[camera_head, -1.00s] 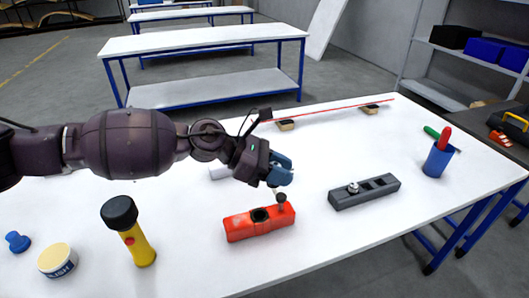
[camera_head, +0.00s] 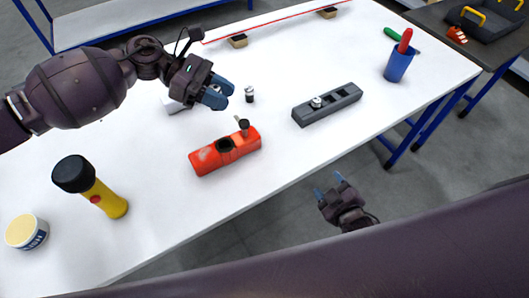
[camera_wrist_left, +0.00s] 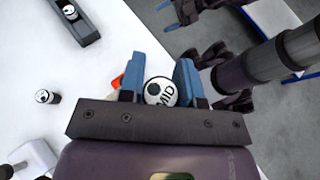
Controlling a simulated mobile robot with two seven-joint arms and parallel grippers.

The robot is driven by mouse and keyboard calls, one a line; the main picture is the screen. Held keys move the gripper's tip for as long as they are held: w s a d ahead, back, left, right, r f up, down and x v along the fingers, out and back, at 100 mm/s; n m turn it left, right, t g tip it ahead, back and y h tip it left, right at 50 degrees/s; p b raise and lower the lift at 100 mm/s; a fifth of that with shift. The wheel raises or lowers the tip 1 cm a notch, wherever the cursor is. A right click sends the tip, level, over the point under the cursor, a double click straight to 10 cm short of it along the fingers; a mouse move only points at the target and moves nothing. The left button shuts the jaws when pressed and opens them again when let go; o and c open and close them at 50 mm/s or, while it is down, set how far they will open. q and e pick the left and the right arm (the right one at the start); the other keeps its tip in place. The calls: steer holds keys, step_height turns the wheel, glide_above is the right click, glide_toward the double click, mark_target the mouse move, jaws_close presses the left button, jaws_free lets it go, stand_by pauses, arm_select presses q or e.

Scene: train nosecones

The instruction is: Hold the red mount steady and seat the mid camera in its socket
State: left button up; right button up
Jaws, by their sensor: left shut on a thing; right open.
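The red mount (camera_head: 207,160) lies on the white table, with a dark open socket in its middle and a small dark-topped piece (camera_head: 243,127) standing at its right end. My left gripper (camera_head: 216,97) is above the table just behind the mount. It is shut on the mid camera (camera_wrist_left: 160,91), whose round white face reads "MID" in the left wrist view; the head view mostly hides it. A bit of the red mount (camera_wrist_left: 117,81) shows beyond the fingers. My right gripper (camera_head: 332,184) is open and empty, in front of the table edge, apart from the mount.
A small cylinder (camera_head: 250,94) stands behind the mount. A grey block (camera_head: 343,101) with one seated piece lies to the right. A yellow flashlight (camera_head: 103,200) and round tin (camera_head: 25,233) are at left, a blue cup (camera_head: 398,65) at far right.

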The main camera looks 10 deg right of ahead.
steer(key=w+a+r+n+t+y, duration=0.25)
steer(key=w+a+r+n, duration=0.35)
steer(key=n, duration=0.6)
steer(key=n+t+y, duration=0.1)
steer(key=n+y, duration=0.1)
steer(key=n, duration=1.4)
glide_toward(246, 131)
steer(key=shift+s+d+f, duration=0.1)
steer(key=shift+s+d, duration=0.1)
steer(key=shift+d, duration=0.35)
steer(key=shift+s+d+f, duration=0.1)
steer(key=shift+s+d, duration=0.15)
steer(key=shift+d, duration=0.3)
steer(key=n, duration=0.1)
steer(key=a+n+y, duration=0.1)
steer(key=n, duration=0.1)
steer(key=shift+w+a+r, duration=0.15)
steer(key=shift+a, duration=0.1)
steer(key=shift+w+a, duration=0.2)
steer(key=shift+w, duration=0.15)
steer(key=x, duration=1.1)
steer(key=shift+w, duration=0.15)
steer(key=shift+r, duration=0.1)
steer(key=shift+c, duration=0.4)
steer(key=shift+d, duration=0.1)
steer(key=c, duration=1)
